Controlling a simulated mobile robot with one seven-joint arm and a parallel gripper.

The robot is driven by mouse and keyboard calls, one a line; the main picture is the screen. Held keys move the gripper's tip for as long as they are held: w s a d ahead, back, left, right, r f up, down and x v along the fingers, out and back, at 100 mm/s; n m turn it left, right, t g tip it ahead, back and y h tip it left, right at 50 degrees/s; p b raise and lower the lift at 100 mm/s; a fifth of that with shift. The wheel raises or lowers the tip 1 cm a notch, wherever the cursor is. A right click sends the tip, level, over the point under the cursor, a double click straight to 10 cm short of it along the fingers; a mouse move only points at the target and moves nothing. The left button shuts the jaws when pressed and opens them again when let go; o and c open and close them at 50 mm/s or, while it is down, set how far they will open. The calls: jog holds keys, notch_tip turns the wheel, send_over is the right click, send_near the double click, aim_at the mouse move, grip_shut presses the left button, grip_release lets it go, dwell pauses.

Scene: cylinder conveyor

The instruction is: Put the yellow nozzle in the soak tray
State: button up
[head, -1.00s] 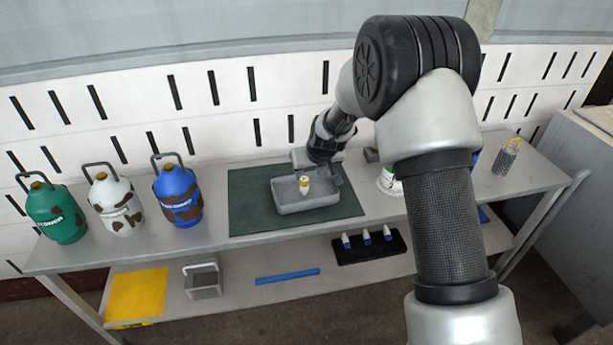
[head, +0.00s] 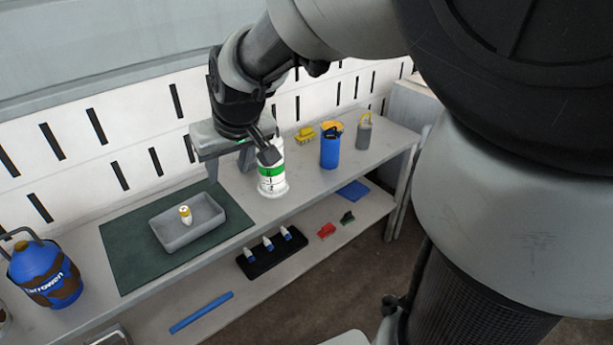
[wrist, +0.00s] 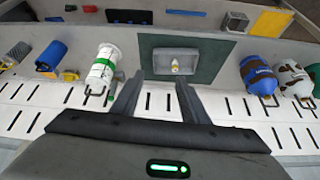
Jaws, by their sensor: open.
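The yellow nozzle (head: 185,214), white with a yellow part, stands upright inside the grey soak tray (head: 208,231). The tray rests on a dark green mat on the upper shelf. In the wrist view the nozzle (wrist: 175,67) shows in the tray (wrist: 160,56) beyond the fingertips. My gripper (head: 243,163) is open and empty, raised above the bench between the tray and a white container. In the wrist view its two fingers (wrist: 157,88) are spread apart, and neither touches the nozzle or the tray.
The white container with a green band (head: 271,183) stands close to my gripper. A blue cylinder (head: 329,152) and a grey one (head: 364,134) are farther right. A blue jug (head: 42,275) is at left. A black rack (head: 272,255) with white nozzles sits on the lower shelf.

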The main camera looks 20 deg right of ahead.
jog(key=s+d+r+m, duration=0.1)
jog(key=s+d+r, duration=0.1)
jog(key=s, duration=0.8)
jog(key=s+d+r+m+h, duration=0.1)
jog(key=s+d, duration=0.3)
jog(key=s, duration=0.5)
jog(key=shift+s+d+r, duration=0.35)
jog(key=shift+d+r, duration=0.05)
jog(key=shift+c, duration=0.5)
